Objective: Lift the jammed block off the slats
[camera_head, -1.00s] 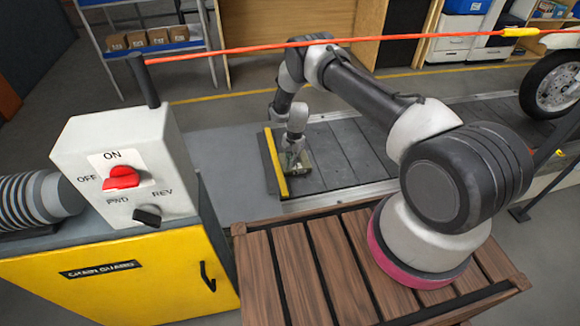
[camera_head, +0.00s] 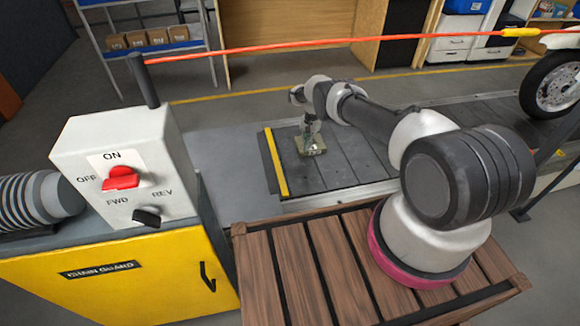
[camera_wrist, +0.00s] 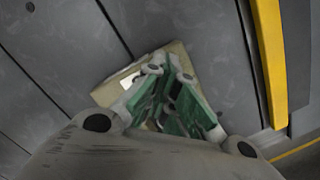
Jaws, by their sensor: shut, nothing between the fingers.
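The jammed block (camera_head: 312,149), a pale tan slab, is on the dark slats (camera_head: 345,150) to the right of the yellow end strip (camera_head: 275,162). In the wrist view the block (camera_wrist: 112,92) appears behind my fingers, which hide its middle. My gripper (camera_head: 309,137) points down over the block. Its green-padded fingers (camera_wrist: 171,78) are close together in the wrist view, shut with nothing held. I cannot tell whether the fingertips touch the block or whether it lies fully flat.
A control box (camera_head: 125,170) with a red knob stands on a yellow chain guard (camera_head: 120,275) at left. An orange-red cord (camera_head: 300,46) crosses above the belt. A motorcycle wheel (camera_head: 552,82) is at far right. Bare slats lie right of the block.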

